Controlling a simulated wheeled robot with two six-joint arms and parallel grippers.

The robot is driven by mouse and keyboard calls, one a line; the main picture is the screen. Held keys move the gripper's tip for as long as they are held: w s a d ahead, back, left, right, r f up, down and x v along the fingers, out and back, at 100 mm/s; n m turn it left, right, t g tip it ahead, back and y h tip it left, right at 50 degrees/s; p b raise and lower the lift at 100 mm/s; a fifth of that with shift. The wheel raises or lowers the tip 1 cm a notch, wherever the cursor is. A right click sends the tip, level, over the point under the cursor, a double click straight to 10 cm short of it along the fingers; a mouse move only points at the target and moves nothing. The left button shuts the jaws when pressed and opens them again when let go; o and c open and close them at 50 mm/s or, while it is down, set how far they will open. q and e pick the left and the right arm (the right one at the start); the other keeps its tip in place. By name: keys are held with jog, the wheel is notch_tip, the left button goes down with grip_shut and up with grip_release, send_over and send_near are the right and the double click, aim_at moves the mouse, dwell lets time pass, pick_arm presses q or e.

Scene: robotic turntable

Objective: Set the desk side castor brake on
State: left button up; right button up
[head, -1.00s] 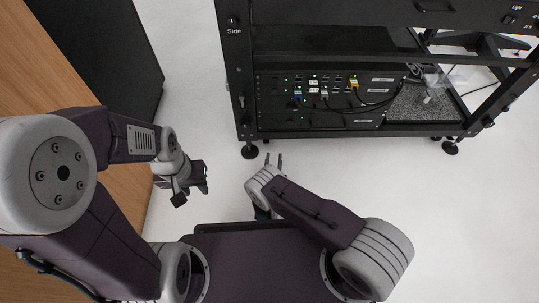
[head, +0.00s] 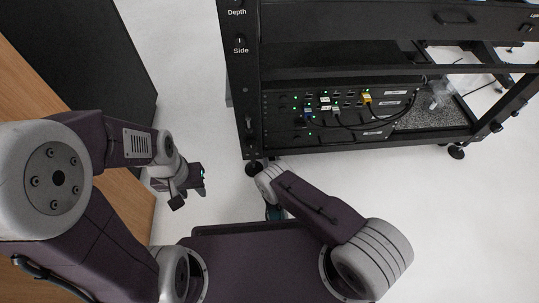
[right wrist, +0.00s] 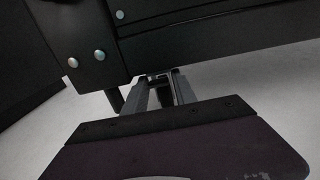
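The black rack (head: 243,110) stands on the white floor. Its near castor on the desk side (head: 253,169) is a small dark wheel under the rack's left front corner; its brake lever cannot be made out. My right gripper (head: 270,163) is low by this castor, just right of it, its tips against or under the rack's lower edge. In the right wrist view the right gripper (right wrist: 163,92) has two fingers apart, below the rack's bottom rail; a dark post (right wrist: 115,99) hangs to their left.
A wooden desk top (head: 140,205) with a black side panel (head: 95,60) is at the left. Another castor (head: 456,151) is at the rack's right front. Cables (head: 385,112) hang inside the rack. Floor between desk and rack is clear.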

grip_shut()
jog(key=shift+s+f+t, duration=0.1)
jog(key=shift+f+t, duration=0.2)
jog(key=shift+t, duration=0.4)
grip_release()
